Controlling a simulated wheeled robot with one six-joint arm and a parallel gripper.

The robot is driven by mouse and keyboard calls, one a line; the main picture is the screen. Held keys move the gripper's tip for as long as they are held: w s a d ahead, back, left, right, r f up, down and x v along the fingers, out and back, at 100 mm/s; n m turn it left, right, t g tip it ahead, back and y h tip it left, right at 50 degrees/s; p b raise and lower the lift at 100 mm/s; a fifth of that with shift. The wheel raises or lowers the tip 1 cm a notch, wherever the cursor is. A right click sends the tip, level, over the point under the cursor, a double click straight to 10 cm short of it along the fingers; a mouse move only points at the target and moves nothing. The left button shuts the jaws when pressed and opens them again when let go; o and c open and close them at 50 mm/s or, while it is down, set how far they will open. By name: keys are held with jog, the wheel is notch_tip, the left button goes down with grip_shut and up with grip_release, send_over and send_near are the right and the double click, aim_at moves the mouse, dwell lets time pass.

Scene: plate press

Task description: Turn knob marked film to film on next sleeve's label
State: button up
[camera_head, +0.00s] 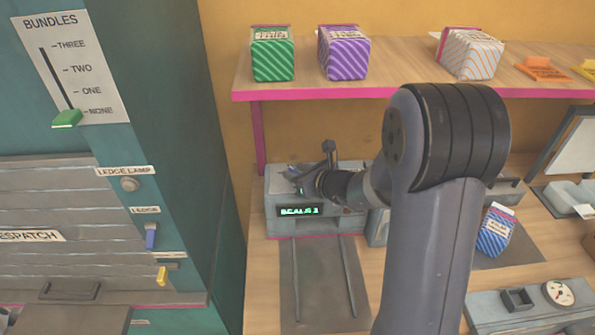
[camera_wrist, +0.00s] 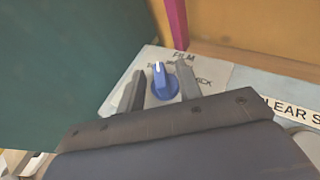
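The blue film knob (camera_wrist: 165,86) sits on a pale plate marked FILM (camera_wrist: 184,57) in the wrist view. Its white pointer line is toward the top of the picture, slightly left. THICK is partly readable right of the knob; the marking on the left is mostly hidden by a finger. My gripper (camera_wrist: 158,74) is open, one finger on each side of the knob, with gaps visible. In the head view my gripper (camera_head: 308,180) is over the top of the grey sealing machine (camera_head: 285,222), whose display reads SEALS 1. A blue striped sleeve (camera_head: 496,230) stands on the counter; its label is too small to read.
Green (camera_head: 272,55), purple (camera_head: 344,54) and white-orange (camera_head: 470,54) packs stand on the pink-edged shelf (camera_head: 400,92) above. A teal cabinet (camera_head: 165,120) with a green slider rises at left. A gauge panel (camera_head: 556,293) is at lower right.

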grip_shut()
dwell(0.3)
jog(key=shift+r, duration=0.1)
jog(key=shift+w+d+n+g+y+p, duration=0.15)
jog(key=shift+n+g+y+p, duration=0.25)
jog(key=shift+n+y+p, duration=0.25)
jog(key=shift+n+g+y, duration=0.55)
jog(key=shift+n+g, duration=0.15)
jog(key=shift+n, duration=0.15)
